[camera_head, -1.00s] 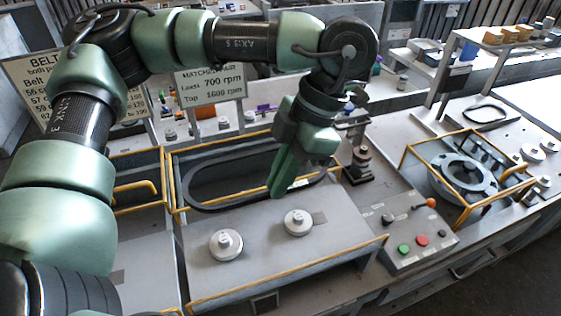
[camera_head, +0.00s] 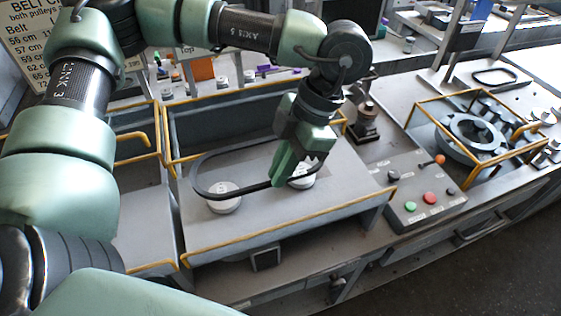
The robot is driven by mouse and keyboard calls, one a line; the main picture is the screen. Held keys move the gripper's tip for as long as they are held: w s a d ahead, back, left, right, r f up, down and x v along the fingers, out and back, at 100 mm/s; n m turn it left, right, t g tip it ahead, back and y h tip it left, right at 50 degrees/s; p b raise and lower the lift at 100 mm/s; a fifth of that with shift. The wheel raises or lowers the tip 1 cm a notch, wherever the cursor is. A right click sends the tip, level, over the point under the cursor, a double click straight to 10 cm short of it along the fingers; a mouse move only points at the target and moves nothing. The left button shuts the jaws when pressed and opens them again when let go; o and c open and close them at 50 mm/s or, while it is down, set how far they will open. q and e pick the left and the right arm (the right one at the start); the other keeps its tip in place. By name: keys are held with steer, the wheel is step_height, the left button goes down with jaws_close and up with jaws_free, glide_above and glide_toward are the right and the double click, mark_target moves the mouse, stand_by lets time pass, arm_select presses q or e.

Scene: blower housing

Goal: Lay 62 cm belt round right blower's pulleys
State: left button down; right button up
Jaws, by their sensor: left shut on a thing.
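My left gripper (camera_head: 283,178) is shut on the near run of a black belt (camera_head: 197,172). The belt is a long loop spread left to right over the grey deck of the blower housing (camera_head: 300,222). Two pale round pulleys with raised hubs stand on that deck: a left pulley (camera_head: 224,204) and a right pulley (camera_head: 302,183). The near run crosses in front of or over both pulleys. I cannot tell whether the belt is above them or down around them. The gripper partly hides the right pulley. My right gripper is not in view.
Yellow rails (camera_head: 300,232) edge the deck. A control panel (camera_head: 425,200) with green and red buttons stands to the right. Further right, a yellow frame surrounds a grey ring-shaped part (camera_head: 470,135). A dark post (camera_head: 364,125) stands behind the panel.

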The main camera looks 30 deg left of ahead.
arm_select(q)
step_height(320, 180, down, 4)
steer(key=shift+s+d+f+b, duration=0.1)
steer(key=shift+b, duration=0.85)
steer(key=shift+f+b, duration=0.7)
steer(key=shift+f, duration=0.05)
steer(key=shift+f+b, duration=0.1)
steer(key=shift+b, duration=0.4)
steer(key=shift+f, duration=0.1)
steer(key=shift+f+b, duration=0.45)
steer(key=shift+b, duration=0.15)
steer(key=shift+f, duration=0.1)
steer(key=shift+f+b, duration=0.3)
steer(key=shift+b, duration=0.2)
